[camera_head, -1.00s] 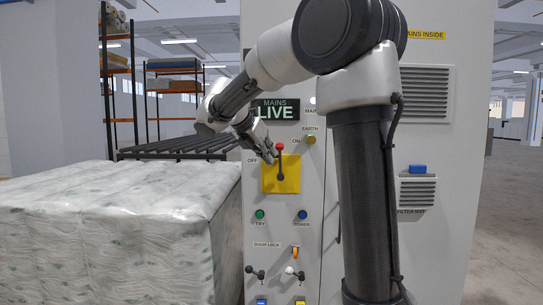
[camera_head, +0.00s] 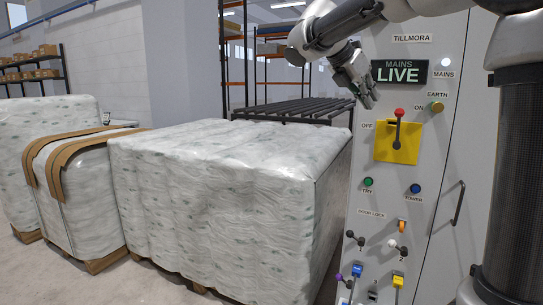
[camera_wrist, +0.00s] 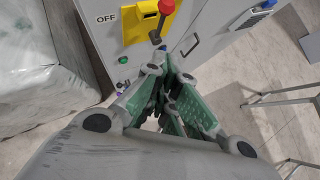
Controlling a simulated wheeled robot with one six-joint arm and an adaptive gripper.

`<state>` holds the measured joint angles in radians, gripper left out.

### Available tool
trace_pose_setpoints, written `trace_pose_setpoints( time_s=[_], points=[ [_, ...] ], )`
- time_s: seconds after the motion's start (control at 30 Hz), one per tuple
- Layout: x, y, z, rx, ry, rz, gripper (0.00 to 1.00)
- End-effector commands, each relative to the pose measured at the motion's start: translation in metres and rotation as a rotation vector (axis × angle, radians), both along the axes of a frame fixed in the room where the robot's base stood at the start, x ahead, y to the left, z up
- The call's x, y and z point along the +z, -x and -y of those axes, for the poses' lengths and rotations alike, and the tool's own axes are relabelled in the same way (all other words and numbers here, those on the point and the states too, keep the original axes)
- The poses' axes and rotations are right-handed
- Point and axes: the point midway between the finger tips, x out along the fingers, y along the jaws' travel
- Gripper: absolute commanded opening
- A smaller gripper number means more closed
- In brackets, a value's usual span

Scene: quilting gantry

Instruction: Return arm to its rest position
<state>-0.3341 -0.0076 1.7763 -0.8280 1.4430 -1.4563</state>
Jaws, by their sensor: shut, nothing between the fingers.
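My gripper (camera_head: 369,98) is at the upper middle right of the head view, in front of the electrical cabinet (camera_head: 452,160) and left of the "MAINS LIVE" sign (camera_head: 398,72). It is shut and empty, and apart from the red-knobbed switch lever (camera_head: 398,120) on its yellow plate (camera_head: 397,150). The lever points up, by the ON label. In the wrist view my gripper (camera_wrist: 172,85) shows its green-padded fingers together. The red knob (camera_wrist: 166,8) shows above them at the top edge. My arm reaches in from the upper right in the head view.
Plastic-wrapped pallet loads (camera_head: 230,190) stand left of the cabinet. A dark roller conveyor (camera_head: 295,108) and orange-post racks lie behind. Small levers (camera_head: 356,238) and buttons are on the lower panel. In the wrist view, metal frame legs (camera_wrist: 285,98) stand on the floor at right.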

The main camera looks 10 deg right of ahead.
Motion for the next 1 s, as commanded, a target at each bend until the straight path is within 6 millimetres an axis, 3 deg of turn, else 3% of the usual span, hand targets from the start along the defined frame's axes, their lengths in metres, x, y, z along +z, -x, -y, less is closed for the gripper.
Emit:
trace_pose_setpoints(
  time_s=[0.07,0.13,0.27,0.37,0.5,0.6,0.7,0.8,1.0],
  points=[
    [-0.002,-0.003,-0.002,-0.056,-0.036,0.076,0.0],
    [-0.018,-0.005,-0.009,-0.142,-0.117,0.164,0.0],
    [-0.079,0.015,-0.025,-0.398,-0.337,0.309,0.0],
    [-0.12,0.058,-0.027,-0.687,-0.537,0.429,0.0],
    [-0.17,0.142,-0.023,-1.184,-0.802,0.588,0.0],
    [-0.196,0.196,-0.021,-1.471,-0.937,0.662,0.0],
    [-0.214,0.236,-0.019,-1.62,-1.026,0.702,0.0],
    [-0.219,0.261,-0.012,-1.665,-1.073,0.738,0.0],
    [-0.207,0.271,-0.001,-1.677,-1.12,0.814,0.0]
  ],
)
